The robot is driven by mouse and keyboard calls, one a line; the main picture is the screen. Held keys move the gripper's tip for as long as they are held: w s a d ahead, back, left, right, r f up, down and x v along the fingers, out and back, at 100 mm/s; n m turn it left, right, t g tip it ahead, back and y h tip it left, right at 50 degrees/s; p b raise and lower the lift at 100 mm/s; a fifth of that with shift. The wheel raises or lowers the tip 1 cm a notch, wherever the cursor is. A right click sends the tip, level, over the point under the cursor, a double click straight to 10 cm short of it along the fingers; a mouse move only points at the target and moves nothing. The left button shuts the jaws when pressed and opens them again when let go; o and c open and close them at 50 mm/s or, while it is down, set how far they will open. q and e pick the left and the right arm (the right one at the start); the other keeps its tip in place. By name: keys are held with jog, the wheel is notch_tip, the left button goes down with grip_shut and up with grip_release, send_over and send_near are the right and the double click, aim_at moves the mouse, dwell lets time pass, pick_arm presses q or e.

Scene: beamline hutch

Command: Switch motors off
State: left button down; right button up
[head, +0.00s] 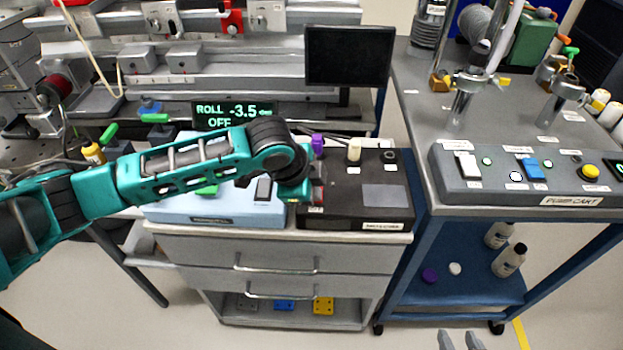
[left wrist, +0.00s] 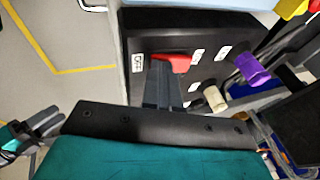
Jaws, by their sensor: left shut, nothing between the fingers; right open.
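A black control box (head: 345,205) sits on the right half of a drawer cabinet. Its red switch handle (left wrist: 172,61) shows in the left wrist view between small white labels, the left one apparently reading OFF. My left gripper (left wrist: 163,82) is shut and empty, with its fingertips at the near side of the red handle; I cannot tell whether they touch it. In the head view my left wrist hides most of the handle. My right gripper (head: 460,341) is open and empty at the bottom edge of the head view.
A light-blue box (head: 230,212) adjoins the black box, partly under my left arm. Purple (head: 317,145) and cream (head: 354,150) knobs stand at the black box's back. A display (head: 233,114) reads ROLL -3.5, OFF. The pump cart panel (head: 450,185) stands at right.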

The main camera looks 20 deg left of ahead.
pick_arm(q)
jog(key=shift+s+f, duration=0.2)
jog(key=shift+f, duration=0.2)
pick_arm(e)
jog(key=shift+s+a+r, duration=0.1)
jog(key=shift+s+a, duration=0.05)
jog(key=shift+s, duration=0.05)
pick_arm(q)
jog(key=shift+w, duration=0.15)
pick_arm(e)
jog(key=shift+r, duration=0.15)
